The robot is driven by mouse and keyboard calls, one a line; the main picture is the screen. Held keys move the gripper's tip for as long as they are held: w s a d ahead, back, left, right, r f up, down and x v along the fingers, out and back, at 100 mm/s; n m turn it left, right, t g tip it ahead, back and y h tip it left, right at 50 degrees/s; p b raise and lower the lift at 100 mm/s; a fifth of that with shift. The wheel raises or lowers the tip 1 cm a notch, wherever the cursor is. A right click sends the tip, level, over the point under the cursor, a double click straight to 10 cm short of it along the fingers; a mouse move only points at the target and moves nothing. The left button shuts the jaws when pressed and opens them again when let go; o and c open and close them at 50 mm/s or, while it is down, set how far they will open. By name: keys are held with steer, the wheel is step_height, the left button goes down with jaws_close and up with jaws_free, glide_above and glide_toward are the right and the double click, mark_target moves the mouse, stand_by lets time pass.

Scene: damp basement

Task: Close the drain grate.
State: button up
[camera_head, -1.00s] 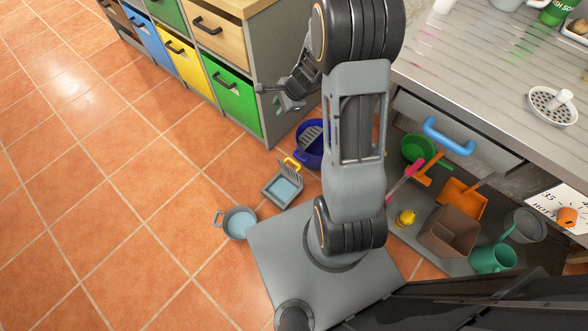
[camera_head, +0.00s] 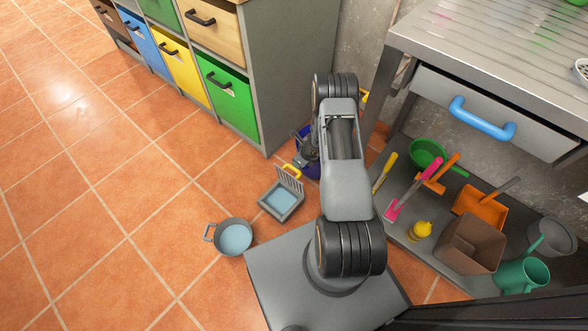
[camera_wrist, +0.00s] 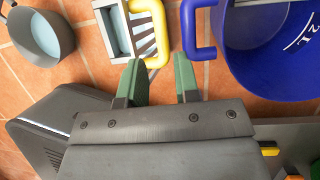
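The drain is a grey square frame (camera_head: 281,205) on the tiled floor with water inside. Its slatted grate (camera_head: 290,180) stands raised on the far side, open, with a yellow handle (camera_head: 291,171) at its top. In the wrist view the grate (camera_wrist: 143,18) and yellow handle (camera_wrist: 162,40) lie just ahead of my fingers. My gripper (camera_wrist: 160,82) is open and empty, its green-padded fingers apart, with the handle beyond the gap between them and not visibly touched. In the head view my arm hides much of the gripper.
A blue bucket (camera_wrist: 255,60) stands close right of the grate. A grey pot with water (camera_head: 235,238) sits left of the drain. Drawers (camera_head: 228,95) stand behind. A low shelf with tools and a brown bin (camera_head: 470,243) is at right. Floor at left is clear.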

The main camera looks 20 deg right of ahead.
mark_target(293, 167)
steer(key=b+x, duration=0.2)
steer(key=x, duration=0.5)
steer(key=shift+a+f, duration=0.1)
steer(key=shift+f, duration=0.05)
jaws_close()
